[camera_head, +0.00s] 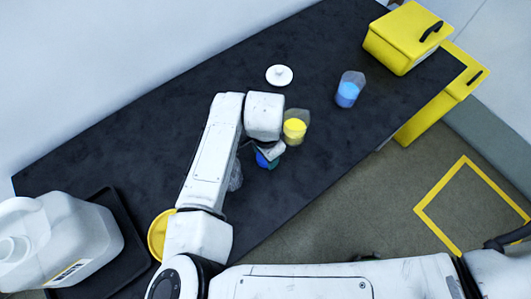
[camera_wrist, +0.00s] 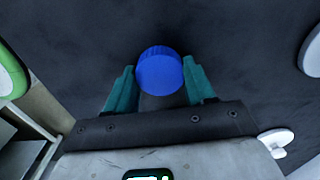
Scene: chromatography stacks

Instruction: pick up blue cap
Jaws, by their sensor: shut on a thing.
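The blue cap (camera_wrist: 159,72) is round with a ribbed side and sits between the teal fingertips of my gripper (camera_wrist: 160,84) in the wrist view. My gripper is shut on it, one finger on each side. In the head view, the cap (camera_head: 262,160) shows only as a small blue patch below my gripper (camera_head: 269,157), partly hidden by the wrist and fingers. I cannot tell whether it touches the black bench or is just above it.
A beaker of yellow (camera_head: 295,130) stands close right of my wrist. A beaker of blue (camera_head: 347,92) and a white lid (camera_head: 279,75) are farther back. Yellow boxes (camera_head: 405,38), a white jug (camera_head: 65,240), a yellow disc (camera_head: 157,238) and a clear vessel (camera_head: 236,178) also show.

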